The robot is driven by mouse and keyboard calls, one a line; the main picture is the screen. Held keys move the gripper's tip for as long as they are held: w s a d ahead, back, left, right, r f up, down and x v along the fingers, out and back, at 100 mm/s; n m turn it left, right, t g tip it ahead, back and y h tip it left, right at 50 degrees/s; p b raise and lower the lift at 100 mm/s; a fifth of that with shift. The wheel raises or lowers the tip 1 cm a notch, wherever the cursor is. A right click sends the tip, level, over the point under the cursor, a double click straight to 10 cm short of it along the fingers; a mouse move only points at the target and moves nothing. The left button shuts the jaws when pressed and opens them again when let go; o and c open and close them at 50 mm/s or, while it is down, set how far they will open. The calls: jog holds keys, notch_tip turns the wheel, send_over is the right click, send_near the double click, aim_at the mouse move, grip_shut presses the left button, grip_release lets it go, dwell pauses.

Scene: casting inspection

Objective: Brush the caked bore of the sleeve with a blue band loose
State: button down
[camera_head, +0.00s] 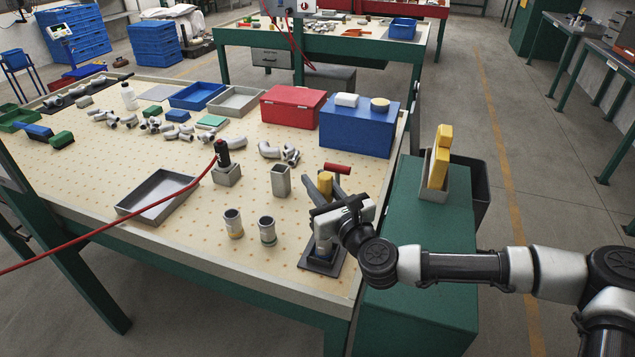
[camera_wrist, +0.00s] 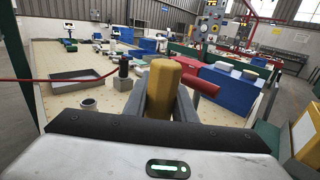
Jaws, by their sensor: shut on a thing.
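My gripper (camera_head: 324,190) is over the clamp fixture (camera_head: 322,262) at the front right corner of the table. It is shut on a yellow handle (camera_head: 325,182), which stands upright between the fingers; it also shows in the wrist view (camera_wrist: 162,90). The handle's lower end and any bristles are hidden by my gripper. Under my gripper, a grey sleeve (camera_head: 322,246) with a bluish strip low on it stands in the fixture, partly covered. Its bore is hidden. The clamp's red lever (camera_head: 338,168) is just behind my fingers, and shows to their right in the wrist view (camera_wrist: 204,86).
Two other sleeves, one with a yellowish band (camera_head: 233,223) and one with a dark band (camera_head: 267,231), stand to the left. A square grey holder (camera_head: 281,181), a grey tray (camera_head: 158,195) and a blue box (camera_head: 357,128) are nearby. A red hose crosses the left side.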

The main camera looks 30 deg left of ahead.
jog(key=shift+f, duration=0.2)
jog(key=shift+f+b, duration=0.8)
jog(key=shift+b, duration=0.05)
jog(key=shift+r, duration=0.1)
jog(key=shift+r+p, duration=0.7)
jog(key=shift+r, duration=0.25)
jog(key=shift+f, duration=0.15)
jog(key=shift+f+b, duration=0.9)
jog(key=shift+r, duration=0.2)
